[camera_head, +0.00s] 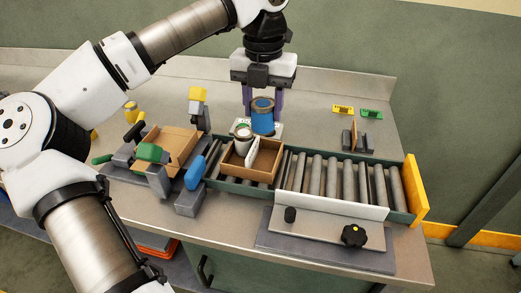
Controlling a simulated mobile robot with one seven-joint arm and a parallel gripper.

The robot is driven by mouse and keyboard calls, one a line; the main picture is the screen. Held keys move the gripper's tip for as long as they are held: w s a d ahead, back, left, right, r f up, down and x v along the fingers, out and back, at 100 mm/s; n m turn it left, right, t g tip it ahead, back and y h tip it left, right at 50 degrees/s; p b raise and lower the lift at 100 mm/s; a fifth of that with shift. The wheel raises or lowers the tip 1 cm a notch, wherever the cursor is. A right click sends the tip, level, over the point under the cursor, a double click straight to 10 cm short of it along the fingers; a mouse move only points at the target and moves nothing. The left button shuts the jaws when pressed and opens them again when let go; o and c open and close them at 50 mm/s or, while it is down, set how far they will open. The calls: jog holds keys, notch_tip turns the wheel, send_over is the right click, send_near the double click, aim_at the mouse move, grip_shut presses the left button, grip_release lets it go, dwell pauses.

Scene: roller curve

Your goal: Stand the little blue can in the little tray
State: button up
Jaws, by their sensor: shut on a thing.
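The little blue can (263,119) is upright between the two fingers of my gripper (263,100), which is shut on it. The can has a tan top. A small open wooden tray (262,178) sits on the rollers below and just in front of the can.
A roller conveyor (325,182) runs right to a yellow end stop (416,187). A clamp fixture with a wooden block (178,144) and blue and green handles stands at left. A grey plate with a black knob (354,235) lies in front.

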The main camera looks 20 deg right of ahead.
notch_tip(320, 180, down, 12)
jog(key=shift+s+f+p, duration=0.15)
jog(key=shift+f+p, duration=0.05)
jog(key=shift+p, duration=0.85)
jog(key=shift+w+f, duration=0.2)
jog(key=o, duration=1.1)
jog(key=shift+c, duration=0.2)
jog(key=shift+r, duration=0.15)
